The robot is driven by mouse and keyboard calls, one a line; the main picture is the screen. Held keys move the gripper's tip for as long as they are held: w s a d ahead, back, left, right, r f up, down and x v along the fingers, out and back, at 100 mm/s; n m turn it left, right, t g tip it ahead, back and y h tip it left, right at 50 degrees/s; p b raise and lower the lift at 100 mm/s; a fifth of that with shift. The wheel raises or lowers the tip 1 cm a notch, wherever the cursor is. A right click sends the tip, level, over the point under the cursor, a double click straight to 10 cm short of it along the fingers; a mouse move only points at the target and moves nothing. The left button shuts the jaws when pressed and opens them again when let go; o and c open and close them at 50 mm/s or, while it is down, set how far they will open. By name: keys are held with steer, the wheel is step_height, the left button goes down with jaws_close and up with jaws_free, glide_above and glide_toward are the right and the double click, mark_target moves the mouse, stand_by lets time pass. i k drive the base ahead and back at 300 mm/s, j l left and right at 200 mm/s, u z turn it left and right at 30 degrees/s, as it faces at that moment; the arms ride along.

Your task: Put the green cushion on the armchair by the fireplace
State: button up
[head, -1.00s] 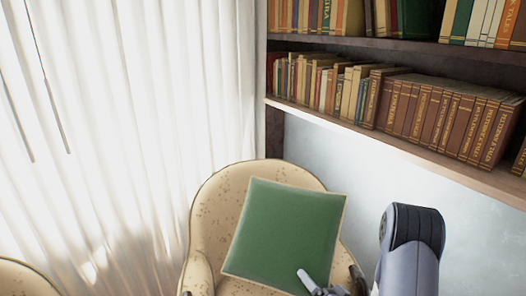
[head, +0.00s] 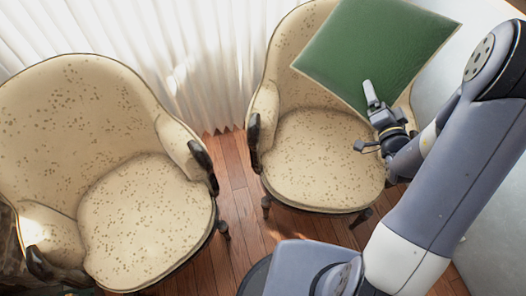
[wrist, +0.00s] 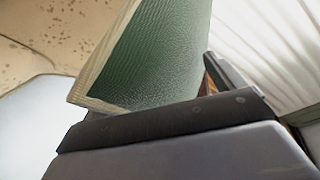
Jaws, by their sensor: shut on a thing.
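The green cushion (head: 375,50) has a pale piped edge and is held tilted in front of the backrest of the right armchair (head: 310,160). My gripper (head: 366,114) is shut on the cushion's lower edge, above the right part of that chair's seat. The seat below looks bare. I cannot tell whether the cushion touches the chair. In the wrist view the cushion (wrist: 150,55) rises from the jaws, with beige upholstery at the left. A second, matching armchair (head: 140,200) stands at the left with an empty seat. No fireplace is in view.
White curtains (head: 190,40) hang behind both chairs. A strip of wooden floor (head: 232,172) lies open between them. Dark wooden armrest ends and legs stick out at the chairs' fronts. A pale wall is at the right.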

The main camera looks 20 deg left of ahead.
mark_target(153, 205)
steer(key=k+j+u, duration=0.2)
steer(key=j, duration=0.15)
steer(key=k+j+u, duration=0.2)
steer(key=j, duration=0.2)
steer(key=j+u, duration=0.25)
steer(key=k+j+u, duration=0.2)
steer(key=j, duration=0.35)
steer(key=j+u, duration=0.2)
steer(key=j, duration=0.2)
